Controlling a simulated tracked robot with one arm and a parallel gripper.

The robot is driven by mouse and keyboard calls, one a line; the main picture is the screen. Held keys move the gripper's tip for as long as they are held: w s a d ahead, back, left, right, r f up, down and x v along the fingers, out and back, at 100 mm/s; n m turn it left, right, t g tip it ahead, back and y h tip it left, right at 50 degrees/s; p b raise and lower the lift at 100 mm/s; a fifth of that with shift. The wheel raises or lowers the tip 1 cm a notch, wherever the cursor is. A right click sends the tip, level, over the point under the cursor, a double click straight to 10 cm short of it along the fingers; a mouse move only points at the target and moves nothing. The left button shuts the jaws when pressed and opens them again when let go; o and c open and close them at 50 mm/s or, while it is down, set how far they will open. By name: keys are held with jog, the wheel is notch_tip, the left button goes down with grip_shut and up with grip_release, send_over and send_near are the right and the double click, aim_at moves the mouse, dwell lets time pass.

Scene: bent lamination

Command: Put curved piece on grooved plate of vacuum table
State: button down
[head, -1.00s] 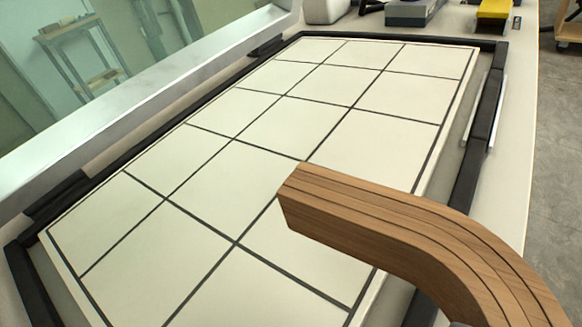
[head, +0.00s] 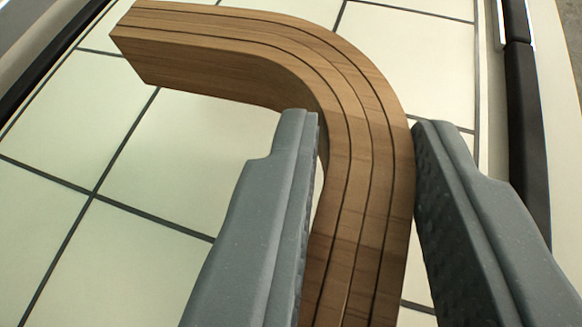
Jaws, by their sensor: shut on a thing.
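The curved piece (head: 215,47) is a brown, layered wooden bend with dark lines between its layers. One leg points left, the bend is at the upper right, and the other leg runs down between my fingers. My gripper (head: 365,122) has a grey finger on each side of this lower leg and is shut on it. The grooved plate (head: 195,145) is cream with dark grooves in a grid. The piece is over the plate; I cannot tell whether its underside touches it. The lower end of the piece is cut off by the picture edge.
A black frame bar (head: 530,140) runs along the plate's right side, with a pale strip beside it. Another dark edge (head: 45,70) runs along the upper left. The plate's surface left of the piece is bare.

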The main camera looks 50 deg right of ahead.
jog(key=shift+f+b, duration=0.65)
jog(key=shift+f, duration=1.2)
jog(key=c, duration=1.2)
grip_release()
jog(key=shift+o, duration=0.2)
jog(key=shift+r, duration=0.1)
jog(key=p+v, duration=0.2)
jog(key=v, duration=1)
jog(key=shift+p, duration=0.4)
